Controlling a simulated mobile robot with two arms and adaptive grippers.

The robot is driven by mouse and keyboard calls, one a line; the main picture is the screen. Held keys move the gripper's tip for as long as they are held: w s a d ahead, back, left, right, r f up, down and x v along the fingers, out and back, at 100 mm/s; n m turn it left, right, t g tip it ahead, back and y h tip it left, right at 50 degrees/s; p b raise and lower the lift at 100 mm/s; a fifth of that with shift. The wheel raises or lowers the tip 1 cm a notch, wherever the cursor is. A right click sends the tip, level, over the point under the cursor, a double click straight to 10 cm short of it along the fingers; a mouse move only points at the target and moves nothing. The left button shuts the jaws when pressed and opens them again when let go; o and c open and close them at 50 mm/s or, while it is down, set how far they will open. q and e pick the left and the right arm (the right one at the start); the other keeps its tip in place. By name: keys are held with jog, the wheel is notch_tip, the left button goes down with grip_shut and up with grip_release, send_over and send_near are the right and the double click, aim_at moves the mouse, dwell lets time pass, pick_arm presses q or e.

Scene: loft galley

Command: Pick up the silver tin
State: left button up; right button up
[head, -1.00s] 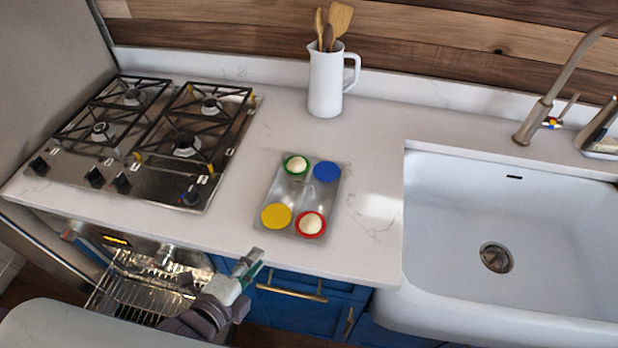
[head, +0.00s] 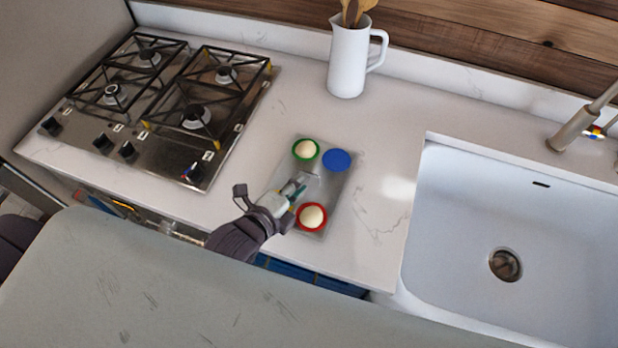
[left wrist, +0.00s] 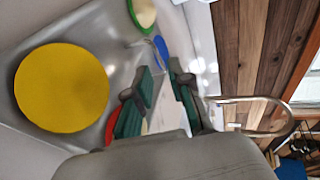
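The silver tin (head: 338,198) lies flat on the white counter, a rectangular tray with a cup at each corner. The green-rimmed cup (head: 305,149) and red-rimmed cup (head: 312,216) each hold a pale round thing. The blue cup (head: 336,160) is at its far right. The yellow cup (left wrist: 62,88) shows large in the left wrist view but is hidden behind my gripper in the head view. My left gripper (head: 293,190) is over the middle of the tin, its green-padded fingers (left wrist: 160,98) apart. Whether they touch the tin is unclear. My right gripper is out of view.
A gas hob (head: 160,105) is to the left, and a white sink (head: 470,215) is to the right. A white jug (head: 347,62) with wooden utensils stands behind the tin. Clear counter (head: 365,235) lies between tin and sink.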

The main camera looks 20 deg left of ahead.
aim_at(308, 172)
pick_arm(q)
jog(key=shift+w+p, duration=0.45)
jog(key=shift+w, duration=0.25)
jog(key=p+x, duration=0.1)
jog(key=x, duration=0.2)
jog(key=shift+w+f, duration=0.2)
jog(key=shift+w, duration=0.05)
jog(key=shift+w+f, duration=0.15)
jog(key=shift+w, duration=0.1)
jog(key=shift+s, duration=0.1)
grip_shut()
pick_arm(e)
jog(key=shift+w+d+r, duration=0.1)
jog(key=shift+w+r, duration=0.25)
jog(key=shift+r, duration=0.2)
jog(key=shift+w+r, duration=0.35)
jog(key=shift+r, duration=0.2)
